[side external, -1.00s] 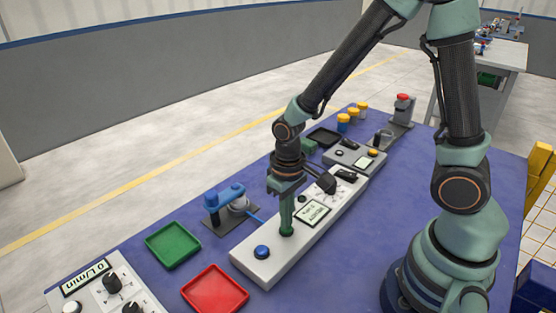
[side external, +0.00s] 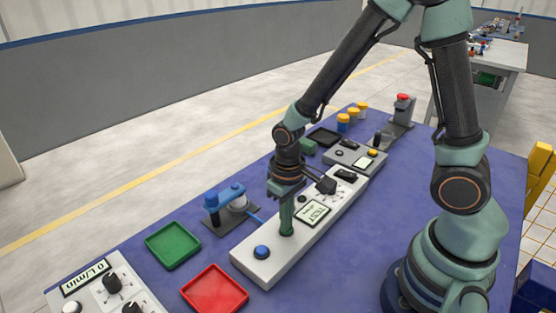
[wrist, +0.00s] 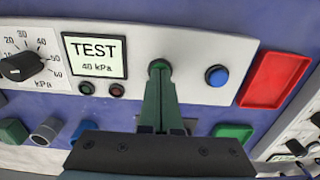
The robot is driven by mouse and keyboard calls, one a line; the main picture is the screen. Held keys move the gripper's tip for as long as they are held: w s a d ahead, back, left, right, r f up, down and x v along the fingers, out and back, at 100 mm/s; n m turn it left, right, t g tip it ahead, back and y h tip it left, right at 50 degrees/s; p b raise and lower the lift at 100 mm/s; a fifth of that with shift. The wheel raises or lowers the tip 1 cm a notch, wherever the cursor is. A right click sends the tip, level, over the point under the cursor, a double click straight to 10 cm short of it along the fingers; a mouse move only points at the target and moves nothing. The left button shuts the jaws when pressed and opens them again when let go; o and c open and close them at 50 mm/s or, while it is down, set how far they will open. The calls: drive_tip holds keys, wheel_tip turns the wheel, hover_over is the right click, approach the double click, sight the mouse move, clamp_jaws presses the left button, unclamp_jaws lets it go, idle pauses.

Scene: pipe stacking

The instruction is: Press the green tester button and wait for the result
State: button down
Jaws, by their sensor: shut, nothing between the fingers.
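The tester is a long light-grey box (side external: 262,272) on the blue table. The green button (wrist: 159,67) shows in the wrist view at the tips of my gripper, mostly hidden by them. My gripper (side external: 286,232) points straight down, shut and empty, with its tips on the button. The tester's display (wrist: 95,57) reads "TEST" and "40 kPa" on a pale green screen. Two small lamps (wrist: 102,89) below the display look dark, one with a reddish tint. A dial (wrist: 22,67) marked in kPa is left of the display.
A blue button (side external: 262,251) is on the same box, beside the green one. A green tray (side external: 172,246) and a red tray (side external: 215,290) lie near it. A blue clamp-like fixture (side external: 226,197) stands behind the box. Another panel reading 0 L/min (side external: 86,278) is at the front left.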

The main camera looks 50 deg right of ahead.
drive_tip(key=shift+r, duration=3.5)
wheel_tip(320, 180, up, 14)
drive_tip(key=t, duration=0.6)
hover_over(309, 223)
drive_tip(key=shift+f, duration=0.15)
